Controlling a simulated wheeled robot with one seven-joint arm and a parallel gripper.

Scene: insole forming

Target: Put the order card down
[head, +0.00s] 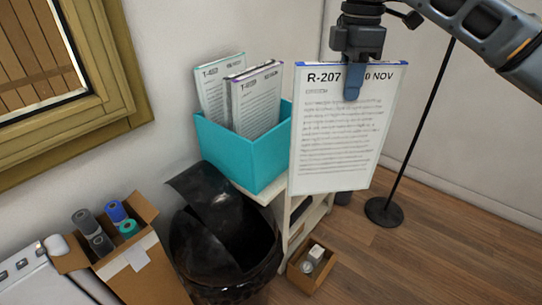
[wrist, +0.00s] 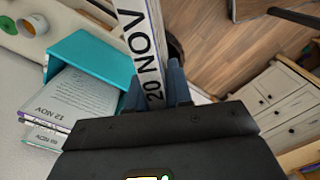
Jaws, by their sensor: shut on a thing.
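The order card (head: 338,135) is a white sheet with a blue top edge and the text "R-207" and "20 NOV". My gripper (head: 353,85) is shut on its top edge and holds it hanging upright in the air, in front of and to the right of a teal box (head: 245,160). In the wrist view the card (wrist: 143,45) shows nearly edge-on between the fingers of my gripper (wrist: 160,88). The teal box also shows in the wrist view (wrist: 92,58). Several similar cards (head: 257,98) stand in the box. The card hides part of the stand under the box.
A black bin (head: 225,245) with its lid tilted up stands at front centre. A cardboard box (head: 140,262) with rolls is at lower left. A small wooden box (head: 312,262) sits on the floor. A thin pole with a round base (head: 384,211) stands at right.

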